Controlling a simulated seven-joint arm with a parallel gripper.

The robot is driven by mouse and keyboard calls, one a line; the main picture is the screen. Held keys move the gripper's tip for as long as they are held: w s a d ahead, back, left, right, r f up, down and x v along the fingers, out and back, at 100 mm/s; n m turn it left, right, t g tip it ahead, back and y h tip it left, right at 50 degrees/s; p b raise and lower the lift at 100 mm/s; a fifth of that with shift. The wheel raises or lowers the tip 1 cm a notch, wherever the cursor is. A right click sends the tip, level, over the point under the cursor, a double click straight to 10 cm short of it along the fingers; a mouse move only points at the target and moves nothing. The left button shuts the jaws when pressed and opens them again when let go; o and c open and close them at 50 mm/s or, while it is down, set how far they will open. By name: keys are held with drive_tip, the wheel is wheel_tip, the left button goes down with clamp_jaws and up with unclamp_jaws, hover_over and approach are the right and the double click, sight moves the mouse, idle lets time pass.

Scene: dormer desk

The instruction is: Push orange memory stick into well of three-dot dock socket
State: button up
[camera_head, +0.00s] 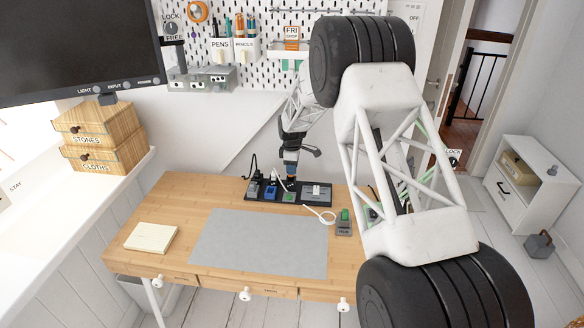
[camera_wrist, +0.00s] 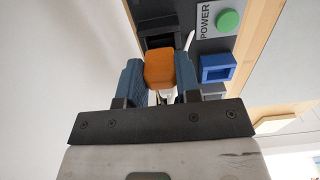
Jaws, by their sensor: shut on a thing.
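My gripper (camera_wrist: 159,72) is shut on the orange memory stick (camera_wrist: 160,67), with one blue finger on each side of it. In the wrist view a dark socket (camera_wrist: 157,30) with a rectangular opening lies just beyond the stick. I cannot tell whether the stick touches it or is inside it. A blue socket (camera_wrist: 216,68) sits to the right. No dot marks can be read, so I cannot tell which socket has three dots. In the head view my gripper (camera_head: 291,172) is over the black dock strip (camera_head: 318,201) at the desk's back; the stick is not clear there.
A green button (camera_wrist: 228,21) on a POWER plate is near the sockets. The desk (camera_head: 185,200) has a clear grey mat (camera_head: 260,243) in front of the dock, a note pad (camera_head: 151,238) at left, and a small grey device (camera_head: 343,224) at right with a white cable (camera_head: 318,213) beside it.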

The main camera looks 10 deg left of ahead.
drive_tip(key=shift+f, duration=1.65)
drive_tip(key=o, duration=1)
drive_tip(key=shift+r, duration=3.85)
